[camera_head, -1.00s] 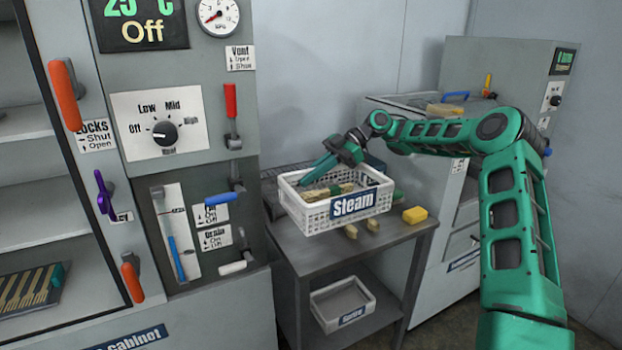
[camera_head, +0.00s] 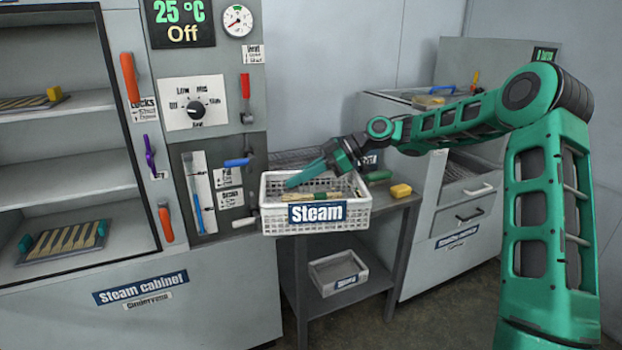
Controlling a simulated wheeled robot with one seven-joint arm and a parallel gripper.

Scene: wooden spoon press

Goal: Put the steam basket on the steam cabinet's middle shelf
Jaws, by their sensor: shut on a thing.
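The steam basket (camera_head: 360,221) is a white slatted crate with a blue "Steam" label and several wooden pieces inside. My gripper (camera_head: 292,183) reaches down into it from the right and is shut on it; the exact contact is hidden. The basket looks held level in front of the work table, near the cabinet's control panel. The steam cabinet (camera_head: 200,310) stands at the left, open at the front. Its middle shelf (camera_head: 70,176) is bare where seen. The upper shelf (camera_head: 82,102) bears a striped tray with a yellow block.
A dark tray of wooden pieces (camera_head: 62,240) lies on the cabinet floor. Orange (camera_head: 130,78) and purple (camera_head: 150,156) handles stick out beside the opening. A blue lever (camera_head: 238,162) and a white lever (camera_head: 243,222) are close to the basket. Another crate (camera_head: 338,276) stands on the table's lower shelf.

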